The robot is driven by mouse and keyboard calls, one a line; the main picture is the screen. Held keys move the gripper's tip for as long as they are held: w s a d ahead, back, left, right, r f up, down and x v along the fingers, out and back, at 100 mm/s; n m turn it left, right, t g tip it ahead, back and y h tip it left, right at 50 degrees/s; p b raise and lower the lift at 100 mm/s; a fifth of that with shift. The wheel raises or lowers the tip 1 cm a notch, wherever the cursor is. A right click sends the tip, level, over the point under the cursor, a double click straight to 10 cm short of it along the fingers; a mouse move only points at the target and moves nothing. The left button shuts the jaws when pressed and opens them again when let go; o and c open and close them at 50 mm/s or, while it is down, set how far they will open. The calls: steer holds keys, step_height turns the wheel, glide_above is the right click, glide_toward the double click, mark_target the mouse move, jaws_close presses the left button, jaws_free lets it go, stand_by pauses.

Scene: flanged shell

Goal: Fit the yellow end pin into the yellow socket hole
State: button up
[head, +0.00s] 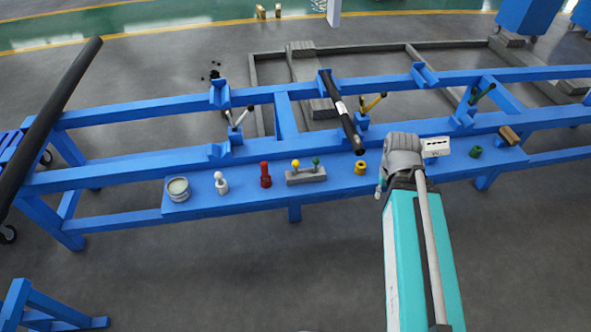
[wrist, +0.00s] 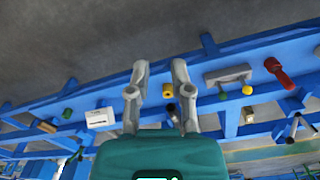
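The yellow end pin (head: 295,163) stands upright in a grey block (head: 306,177) on the blue shelf, beside a green pin (head: 316,161). The yellow pin also shows in the wrist view (wrist: 247,90), right of the green one. The yellow socket (head: 360,168), a short cylinder, stands on the shelf right of the block. In the wrist view it appears between my fingers (wrist: 167,90), beyond them. My gripper (wrist: 160,66) is open with nothing between its fingers. In the head view my arm hides most of it, just right of the yellow socket.
A red part (head: 265,175), a white part (head: 221,183) and a round tin (head: 178,189) stand left. A white labelled box (head: 436,147), a green socket (head: 476,152) and a brown block (head: 509,135) are right. A dark tube (head: 346,122) lies across the frame behind the yellow socket.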

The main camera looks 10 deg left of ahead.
steer(key=shift+o, duration=1)
steer(key=shift+w+a+f+b, duration=0.1)
steer(key=shift+w+f+b, duration=0.1)
steer(key=shift+f+b, duration=0.25)
steer(key=shift+o, duration=0.4)
steer(key=w+a+f+n+t+h+b, duration=0.2)
steer(key=w+f+n+h+b, duration=0.2)
steer(key=f+b, duration=0.5)
steer(key=w+n+b, duration=0.1)
steer(key=n+b, duration=0.1)
steer(key=shift+w+a+f+n, duration=0.2)
steer(key=shift+a+f+n, duration=0.1)
steer(key=shift+a+n, duration=0.1)
steer(key=n+t+h+b, duration=0.1)
steer(key=n+t+b, duration=1.4)
steer(key=n+b, duration=1.35)
glide_toward(295, 171)
steer(key=s+a+m+b, duration=0.1)
steer(key=s+m+b, duration=0.2)
steer(key=b, duration=0.1)
steer(key=shift+w, duration=0.15)
steer(key=shift+x, duration=4.25)
steer(key=shift+d+r, duration=0.1)
steer(key=shift+r, duration=0.05)
